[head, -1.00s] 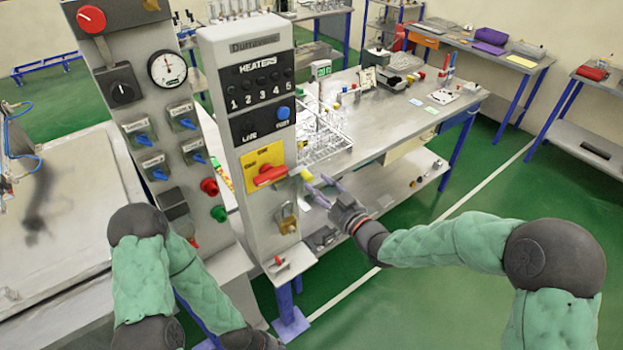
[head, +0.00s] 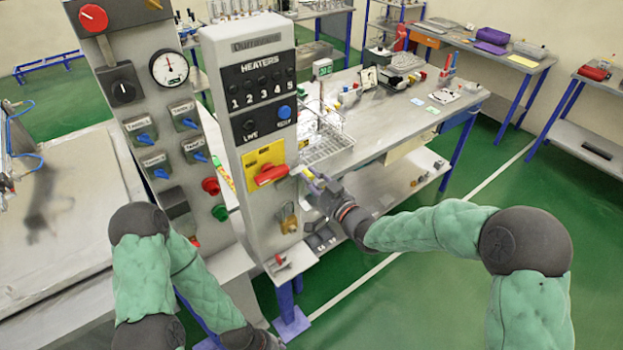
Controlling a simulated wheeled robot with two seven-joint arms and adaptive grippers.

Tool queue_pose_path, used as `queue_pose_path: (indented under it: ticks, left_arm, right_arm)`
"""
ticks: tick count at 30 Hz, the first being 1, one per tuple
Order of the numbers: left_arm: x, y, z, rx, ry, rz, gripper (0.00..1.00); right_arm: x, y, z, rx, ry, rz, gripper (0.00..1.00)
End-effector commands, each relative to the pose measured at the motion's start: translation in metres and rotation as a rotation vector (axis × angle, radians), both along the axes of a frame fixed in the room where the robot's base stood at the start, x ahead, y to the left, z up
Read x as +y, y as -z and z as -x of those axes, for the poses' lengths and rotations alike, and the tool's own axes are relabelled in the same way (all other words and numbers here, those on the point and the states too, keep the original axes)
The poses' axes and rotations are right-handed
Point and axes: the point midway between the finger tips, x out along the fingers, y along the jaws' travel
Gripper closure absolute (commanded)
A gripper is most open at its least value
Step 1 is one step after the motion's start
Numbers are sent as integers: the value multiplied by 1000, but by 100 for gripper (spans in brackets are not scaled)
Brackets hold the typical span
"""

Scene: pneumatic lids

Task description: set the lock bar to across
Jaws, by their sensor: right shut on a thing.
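A red bar handle (head: 271,175) sits on a yellow plate (head: 252,160) on the front of the grey heater column (head: 265,200). The handle lies nearly level, its right end slightly higher. It is the only bar-like part I make out; no lock bar label is readable. My right gripper (head: 300,173) reaches in from the right and is shut on the handle's right end; its fingers partly hide that end. A brass padlock-like part (head: 288,218) hangs below the plate. My left arm shows at the lower left, but its gripper is out of view.
A second grey panel (head: 150,100) with a gauge, blue valve levers and red and green buttons stands to the left. A wire rack (head: 327,150) on the steel bench (head: 375,125) is close behind my right gripper. Green floor is open at the right.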

Motion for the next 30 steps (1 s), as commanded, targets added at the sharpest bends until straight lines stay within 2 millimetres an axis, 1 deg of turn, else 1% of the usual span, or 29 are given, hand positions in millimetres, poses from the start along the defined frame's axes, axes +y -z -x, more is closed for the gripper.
queue_pose_path:
  ticks: [4,9,12,16,24,25,26,27,30]
  left_arm:
    - [0,5,0,0,0,0,60]
    - [0,21,0,0,0,0,60]
    - [0,28,0,0,0,0,60]
    - [0,31,0,0,0,0,60]
    - [0,29,0,0,0,0,60]
    - [0,29,0,0,0,0,60]
    - [0,29,0,0,0,0,60]
    - [0,29,0,0,0,0,60]
    - [0,29,0,0,0,0,60]
  right_arm:
    - [6,2,4,0,-2,0,100]
    - [28,3,20,-1,-5,0,100]
    - [38,3,27,-1,-5,2,100]
    - [44,2,32,2,-3,1,100]
    - [46,2,33,3,-6,4,100]
    - [46,2,33,3,-6,4,75]
    - [46,2,34,3,-6,4,67]
    - [46,2,34,3,-7,3,56]
    - [46,2,33,3,-5,3,55]
